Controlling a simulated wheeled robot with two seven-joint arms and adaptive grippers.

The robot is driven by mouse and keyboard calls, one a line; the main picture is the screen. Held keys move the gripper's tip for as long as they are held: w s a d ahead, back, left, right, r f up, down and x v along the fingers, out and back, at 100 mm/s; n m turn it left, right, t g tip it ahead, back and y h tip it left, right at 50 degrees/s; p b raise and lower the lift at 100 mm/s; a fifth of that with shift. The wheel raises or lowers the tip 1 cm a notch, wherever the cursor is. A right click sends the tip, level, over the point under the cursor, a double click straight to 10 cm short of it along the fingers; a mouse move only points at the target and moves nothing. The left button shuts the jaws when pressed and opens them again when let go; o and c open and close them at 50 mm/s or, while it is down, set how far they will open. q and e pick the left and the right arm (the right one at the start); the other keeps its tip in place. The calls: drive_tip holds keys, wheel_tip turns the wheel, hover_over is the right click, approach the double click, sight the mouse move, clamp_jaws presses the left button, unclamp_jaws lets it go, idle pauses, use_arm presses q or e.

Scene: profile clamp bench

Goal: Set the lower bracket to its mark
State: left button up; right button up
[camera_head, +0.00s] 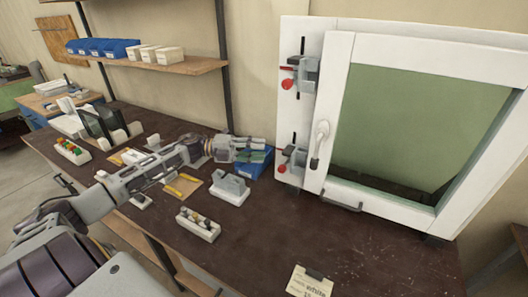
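The lower bracket (294,160), a grey clamp with a red knob, sits low on the white upright profile at the left of the window frame. A similar upper bracket (303,74) with a red knob sits above it. My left gripper (265,149) reaches in from the left and points at the lower bracket. Its fingertips end just left of the bracket, apart from it in the picture. Its finger gap is too small and cluttered to read. I cannot make out the mark on the profile. My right gripper is out of view.
The white window frame (340,110) with its handle (320,140) stands on the dark bench (270,240). A blue bin (262,170) is behind and below my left gripper. A grey block on a white base (230,190) and a tray of small parts (198,224) stand nearer. The front bench middle is clear.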

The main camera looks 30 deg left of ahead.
use_arm(q)
drive_tip(key=shift+v, duration=2.15)
